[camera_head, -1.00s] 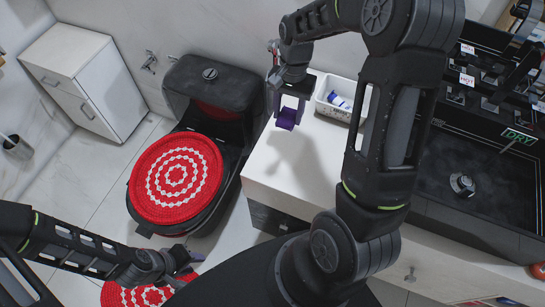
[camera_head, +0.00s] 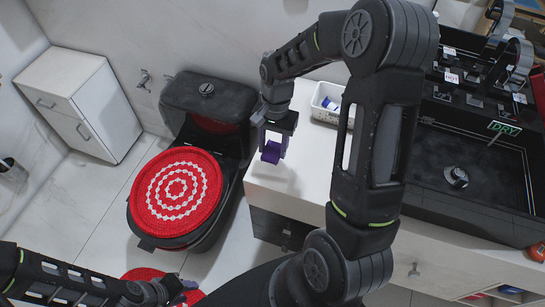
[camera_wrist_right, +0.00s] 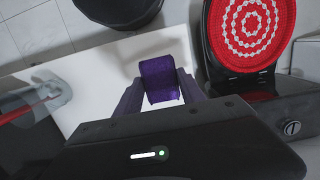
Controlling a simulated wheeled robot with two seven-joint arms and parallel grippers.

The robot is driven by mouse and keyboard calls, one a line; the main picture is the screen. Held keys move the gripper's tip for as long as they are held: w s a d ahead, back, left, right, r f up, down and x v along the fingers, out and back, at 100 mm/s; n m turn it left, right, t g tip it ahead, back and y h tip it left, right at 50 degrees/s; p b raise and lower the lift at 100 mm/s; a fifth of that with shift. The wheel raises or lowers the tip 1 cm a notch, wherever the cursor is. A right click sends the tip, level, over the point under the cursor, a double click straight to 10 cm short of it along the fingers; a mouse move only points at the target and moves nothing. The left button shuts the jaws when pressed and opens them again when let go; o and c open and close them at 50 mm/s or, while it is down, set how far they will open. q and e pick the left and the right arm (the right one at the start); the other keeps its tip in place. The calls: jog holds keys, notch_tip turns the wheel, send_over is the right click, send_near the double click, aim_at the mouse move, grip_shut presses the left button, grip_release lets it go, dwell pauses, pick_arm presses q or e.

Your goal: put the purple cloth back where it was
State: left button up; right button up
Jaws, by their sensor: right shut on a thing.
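The purple cloth (camera_head: 271,153) is a small folded piece held in the jaws of my right gripper (camera_head: 273,147). It is above the left end of the white counter (camera_head: 302,172), and the exact gap below it is hard to judge. In the right wrist view the cloth (camera_wrist_right: 158,80) sits between the two fingers of the right gripper (camera_wrist_right: 160,92), with the white surface behind it. My left gripper (camera_head: 180,287) is low at the bottom left, over a red mat on the floor, away from the cloth. Its jaws are too small to read.
A white tray (camera_head: 321,112) with blue-and-white items stands on the counter behind the right gripper. A black toilet with a red-and-white lid cover (camera_head: 175,190) is left of the counter. The black sink (camera_head: 470,150) is at the right. The counter's left end is mostly clear.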

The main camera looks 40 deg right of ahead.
aim_at(273, 157)
jog(key=shift+f, duration=0.8)
jog(key=shift+f+p, duration=0.35)
jog(key=shift+f, duration=1.5)
jog(key=shift+f, duration=0.15)
jog(key=o, duration=1.5)
jog(key=shift+c, duration=0.2)
jog(key=r, duration=0.4)
jog(key=d+r+b, duration=0.1)
jog(key=r, duration=0.3)
jog(key=w+r, duration=0.1)
jog(key=r, duration=0.3)
jog(key=shift+d+r, duration=0.1)
jog(key=shift+d, duration=0.1)
